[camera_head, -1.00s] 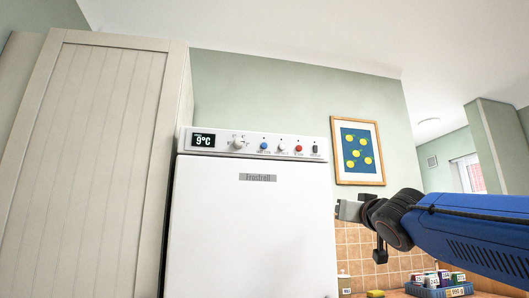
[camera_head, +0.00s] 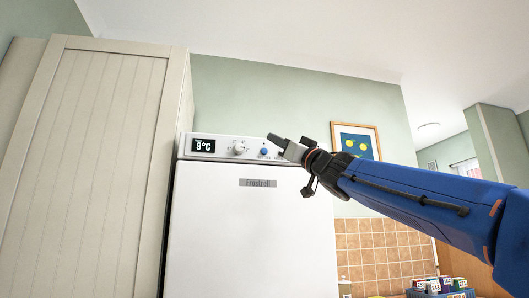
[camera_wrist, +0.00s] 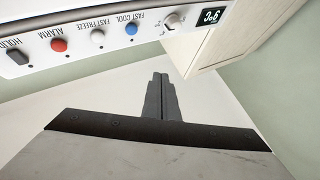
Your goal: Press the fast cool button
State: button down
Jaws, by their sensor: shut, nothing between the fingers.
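The fast cool button is a blue round button on the white control panel. In the wrist view it (camera_wrist: 132,28) sits upside down beside its "FAST COOL" label, and it also shows in the head view (camera_head: 264,152). My gripper (camera_head: 275,138) is shut and empty, with its tips just right of and above the blue button in the head view. In the wrist view my shut fingers (camera_wrist: 161,80) point toward the panel, and a gap shows in the picture between them and the blue button. No contact is visible.
A tall beige cabinet (camera_head: 95,160) stands left of the white fridge (camera_head: 250,240).

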jog(key=shift+w+a, duration=0.4)
jog(key=shift+w, duration=1)
jog(key=shift+w+a, duration=0.4)
jog(key=shift+w, duration=1.05)
jog(key=shift+w+a, duration=0.4)
jog(key=shift+w, duration=1)
jog(key=shift+w, duration=0.15)
jog(key=shift+w+a, duration=0.1)
jog(key=shift+w, duration=0.15)
jog(key=shift+w+a, duration=0.15)
jog(key=shift+w, duration=0.25)
jog(key=shift+s, duration=0.15)
jog(key=shift+s+d, duration=0.25)
jog(key=shift+s, duration=0.4)
jog(key=shift+s, duration=0.1)
jog(key=shift+s+d, duration=0.25)
jog(key=shift+s, duration=0.55)
jog(key=shift+s+d, duration=0.2)
jog(key=shift+s, duration=0.55)
jog(key=shift+s+d, duration=0.25)
jog(key=shift+s, duration=0.55)
